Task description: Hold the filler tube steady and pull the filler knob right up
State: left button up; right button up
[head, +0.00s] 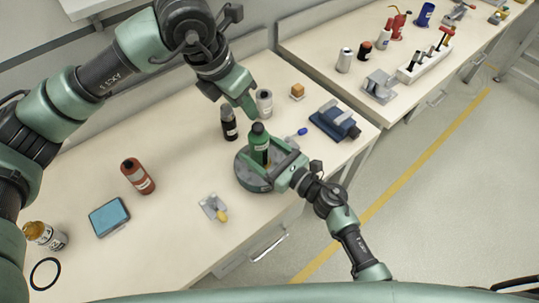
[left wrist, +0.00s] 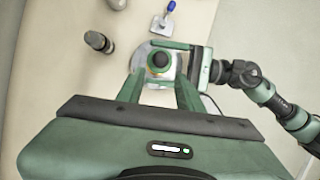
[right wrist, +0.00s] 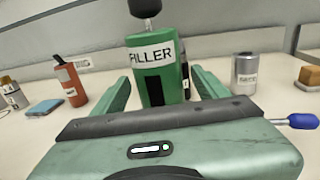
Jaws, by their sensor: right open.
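The green filler tube (head: 261,152), labelled "FILLER" in the right wrist view (right wrist: 153,75), stands upright on a round grey base (head: 249,178). Its dark filler knob (head: 257,128) is on top, and the left wrist view looks down on it (left wrist: 160,60). My right gripper (head: 272,160) comes in from the right, its open fingers on either side of the tube with small gaps showing in the right wrist view. My left gripper (head: 248,106) is above the knob, pointing down, with its fingers apart and nothing held.
A dark bottle (head: 228,124) and a grey can (head: 264,103) stand close behind the tube. A blue vise-like block (head: 334,121) is to the right. A red bottle (head: 138,176) and blue box (head: 109,217) are at left. The bench front edge is near the base.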

jog(key=shift+w+a, duration=0.2)
